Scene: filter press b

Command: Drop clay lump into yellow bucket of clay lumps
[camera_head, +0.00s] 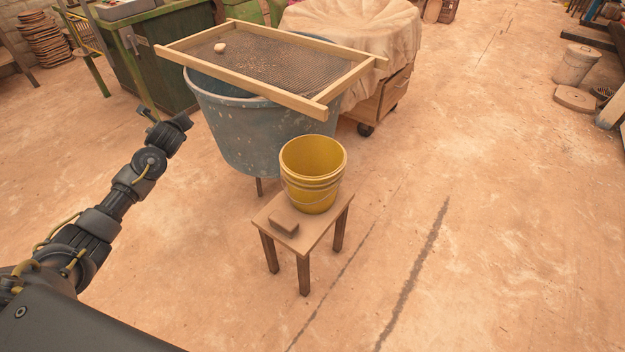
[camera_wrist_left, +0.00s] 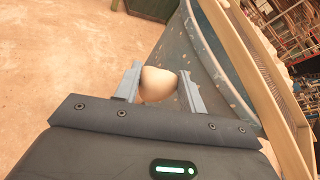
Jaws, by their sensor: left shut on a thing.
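A pale clay lump (camera_wrist_left: 158,84) sits between the fingers of my left gripper (camera_wrist_left: 160,92) in the left wrist view; the gripper is shut on it. In the head view my left gripper (camera_head: 168,125) is raised left of the blue tub, and the lump in it cannot be made out. The yellow bucket (camera_head: 312,177) stands upright on a small wooden stool, to the right of and lower than my left gripper. I see only its yellow inner wall, and its bottom is hidden. Another pale lump (camera_head: 220,47) lies on the mesh screen. My right gripper is out of view.
A large blue tub (camera_head: 245,130) stands behind the bucket, with a wood-framed mesh screen (camera_head: 270,65) across its top. The stool (camera_head: 312,235) also holds a small brown block (camera_head: 284,221). A cloth-covered cart stands behind.

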